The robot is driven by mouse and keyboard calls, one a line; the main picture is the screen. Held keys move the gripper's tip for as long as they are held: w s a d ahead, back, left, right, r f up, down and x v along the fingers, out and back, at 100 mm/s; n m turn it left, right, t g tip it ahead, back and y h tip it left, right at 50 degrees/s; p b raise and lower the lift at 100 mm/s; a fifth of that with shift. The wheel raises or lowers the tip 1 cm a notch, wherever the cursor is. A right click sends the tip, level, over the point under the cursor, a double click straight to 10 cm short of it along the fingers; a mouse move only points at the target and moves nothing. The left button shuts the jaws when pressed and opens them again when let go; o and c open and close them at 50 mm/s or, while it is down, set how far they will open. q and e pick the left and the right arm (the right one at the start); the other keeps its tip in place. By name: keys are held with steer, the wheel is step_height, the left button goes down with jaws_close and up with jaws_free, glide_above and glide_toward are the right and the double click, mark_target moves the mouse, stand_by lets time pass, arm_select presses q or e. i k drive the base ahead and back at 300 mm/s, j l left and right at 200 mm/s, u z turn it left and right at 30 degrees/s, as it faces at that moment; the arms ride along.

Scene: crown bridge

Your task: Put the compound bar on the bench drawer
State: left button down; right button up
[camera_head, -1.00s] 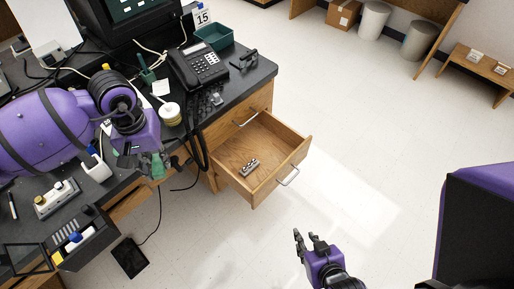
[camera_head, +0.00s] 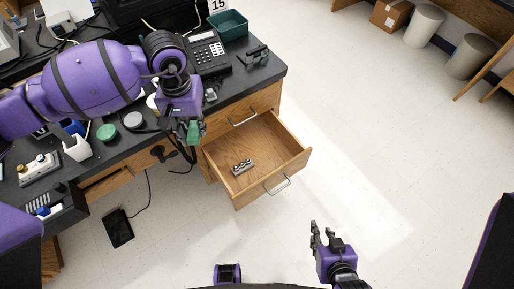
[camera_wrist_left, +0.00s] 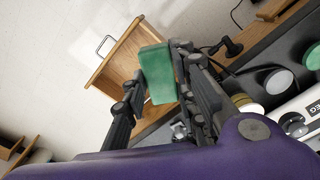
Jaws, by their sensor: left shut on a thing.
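A green block, which I take for the compound bar (camera_wrist_left: 158,73), is clamped between the fingers of my left gripper (camera_wrist_left: 155,90) in the left wrist view. In the head view my left gripper (camera_head: 188,133) hangs over the bench edge, left of the open drawer, with the green bar (camera_head: 194,132) partly hidden by its fingers. The wooden bench drawer (camera_head: 285,165) is pulled out; a small metal piece (camera_head: 242,167) lies inside it. It also shows in the left wrist view (camera_wrist_left: 110,62). My right gripper (camera_head: 316,235) is open and empty above the floor, below the drawer.
The black bench (camera_head: 265,74) carries a telephone (camera_head: 208,52), a dark green tray (camera_head: 228,24) and a green-topped round container (camera_head: 107,132). A dark flat device (camera_head: 117,228) with a cable lies on the floor. The drawer's floor is mostly bare.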

mark_target(278, 152)
steer(key=i+l, duration=0.1)
steer(key=l, duration=0.25)
steer(key=i+l, duration=0.1)
steer(key=l, duration=0.2)
steer(key=i+l, duration=0.1)
steer(key=l, duration=0.25)
steer(key=i+l, duration=0.15)
steer(key=l, duration=0.15)
